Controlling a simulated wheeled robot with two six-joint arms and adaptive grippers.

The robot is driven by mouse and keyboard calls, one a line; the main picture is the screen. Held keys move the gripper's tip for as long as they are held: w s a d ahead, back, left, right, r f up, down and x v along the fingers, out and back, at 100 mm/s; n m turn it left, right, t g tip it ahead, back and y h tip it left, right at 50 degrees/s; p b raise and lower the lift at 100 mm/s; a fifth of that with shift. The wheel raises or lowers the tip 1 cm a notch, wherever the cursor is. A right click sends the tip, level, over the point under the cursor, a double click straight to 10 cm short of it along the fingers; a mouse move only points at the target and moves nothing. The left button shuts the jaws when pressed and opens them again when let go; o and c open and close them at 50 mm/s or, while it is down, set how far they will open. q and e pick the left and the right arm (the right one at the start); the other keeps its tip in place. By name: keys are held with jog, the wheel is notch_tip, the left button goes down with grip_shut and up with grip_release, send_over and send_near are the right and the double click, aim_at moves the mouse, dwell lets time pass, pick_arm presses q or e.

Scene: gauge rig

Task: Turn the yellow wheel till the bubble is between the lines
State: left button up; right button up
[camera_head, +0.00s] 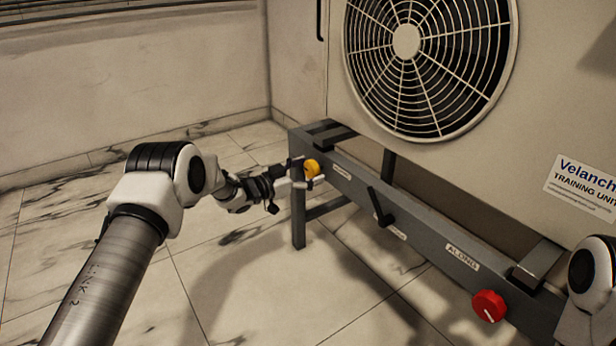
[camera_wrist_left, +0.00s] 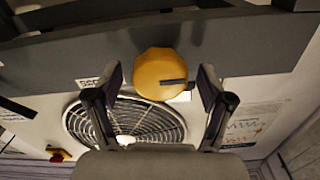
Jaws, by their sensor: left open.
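The yellow wheel (camera_head: 311,167) sits on the front of the grey frame near its left end. In the left wrist view the yellow wheel (camera_wrist_left: 160,75) has a dark mark pointing to the right. My left gripper (camera_head: 308,178) is at the wheel, its fingers partly hiding it. In the left wrist view the left gripper (camera_wrist_left: 163,88) is open, with one finger on each side of the wheel and gaps showing between. No bubble or lines can be made out. The right gripper is not in view; part of my right arm shows at the right edge.
A red knob (camera_head: 488,306) is at the right of the grey frame (camera_head: 440,225), near a label reading ALONG (camera_head: 462,257). A black lever (camera_head: 381,206) sticks out mid-frame. The large fan unit (camera_head: 420,60) stands behind. The tiled floor (camera_head: 230,290) in front is clear.

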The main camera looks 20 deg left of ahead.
pick_arm(q)
jog(key=c, duration=1.2)
jog(key=shift+o, duration=0.2)
jog(key=shift+r+m, duration=0.1)
jog(key=shift+m, duration=0.2)
jog(key=shift+m+p, duration=1.05)
jog(key=shift+m, duration=0.05)
jog(key=m+p, duration=0.1)
jog(key=m, duration=0.2)
jog(key=shift+m+p, duration=0.3)
jog(key=m+p, duration=0.1)
jog(key=m, duration=0.3)
jog(key=shift+m+p, duration=0.3)
jog(key=shift+s+m+p, duration=0.1)
jog(key=shift+m+p, duration=0.35)
jog(key=shift+m, duration=1.45)
